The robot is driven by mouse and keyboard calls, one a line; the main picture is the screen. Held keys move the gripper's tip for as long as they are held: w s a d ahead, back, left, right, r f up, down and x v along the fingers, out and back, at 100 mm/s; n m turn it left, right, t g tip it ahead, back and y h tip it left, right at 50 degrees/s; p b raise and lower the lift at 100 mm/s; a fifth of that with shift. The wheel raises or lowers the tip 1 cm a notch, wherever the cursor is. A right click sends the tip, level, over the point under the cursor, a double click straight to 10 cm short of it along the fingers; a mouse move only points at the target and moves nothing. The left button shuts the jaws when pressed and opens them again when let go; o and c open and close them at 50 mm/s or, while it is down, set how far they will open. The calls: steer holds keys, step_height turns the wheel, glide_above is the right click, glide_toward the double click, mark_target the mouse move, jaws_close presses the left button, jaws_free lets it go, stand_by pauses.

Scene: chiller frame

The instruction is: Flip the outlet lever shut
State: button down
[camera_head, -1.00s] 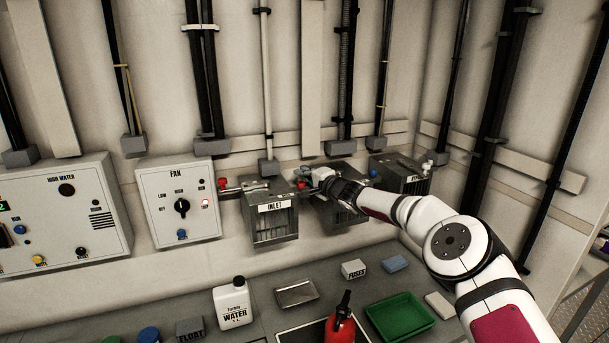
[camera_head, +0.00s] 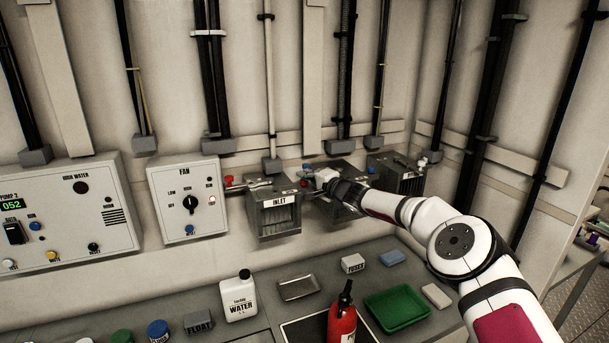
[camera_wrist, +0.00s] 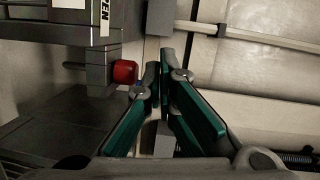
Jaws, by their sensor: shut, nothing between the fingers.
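My gripper (camera_head: 326,179) is at the middle metal box (camera_head: 345,213), which my arm partly hides. I cannot read a label on this box in the head view. In the wrist view my gripper (camera_wrist: 160,72) has its teal fingers shut at the tips, with nothing between them. A red knob (camera_wrist: 125,72) on a grey fitting is just left of the fingertips, with a small gap showing. A label ending in "PEN" (camera_wrist: 104,14) is above it. The red part also shows in the head view (camera_head: 303,183). I cannot make out the lever's full shape.
The INLET box (camera_head: 275,218) is close on the left, with its own red-tipped lever. Another box (camera_head: 408,180) is close on the right. The bench below holds a red extinguisher (camera_head: 341,322), a green tray (camera_head: 397,309) and a water jug (camera_head: 238,300).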

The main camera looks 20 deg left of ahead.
steer(key=s+a+p, duration=0.1)
steer(key=s+p, duration=0.3)
steer(key=s, duration=0.4)
steer(key=shift+s+a+r+p, duration=0.3)
steer(key=shift+a+r+p, duration=0.05)
steer(key=shift+r, duration=0.1)
